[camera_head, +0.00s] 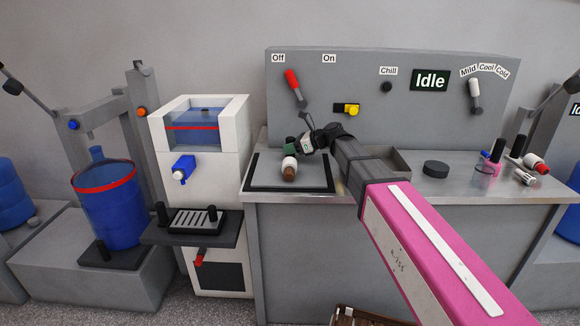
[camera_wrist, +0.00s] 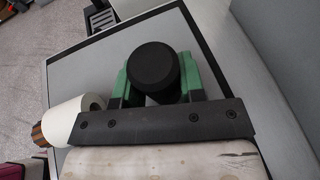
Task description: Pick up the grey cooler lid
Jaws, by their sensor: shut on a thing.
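The grey cooler lid (camera_head: 262,171) is a flat square panel with a black rim, at the left end of the counter. Its grey face also shows in the wrist view (camera_wrist: 85,75). My gripper (camera_head: 304,143) is over the lid's back part. In the wrist view its green fingers (camera_wrist: 152,75) stand on both sides of a round black knob (camera_wrist: 152,68) and are shut on it. The knob's base is hidden, and I cannot tell whether the lid is clear of the counter. The white cooler (camera_head: 157,140) stands left of the counter with its top open and a blue tank inside.
A white and brown cylinder (camera_head: 289,168) is at the lid; it also shows beside my gripper in the wrist view (camera_wrist: 72,120). A black disc (camera_head: 436,169), an open grey tray (camera_head: 396,160) and several small bottles lie to the right. A switch panel (camera_head: 340,75) rises behind.

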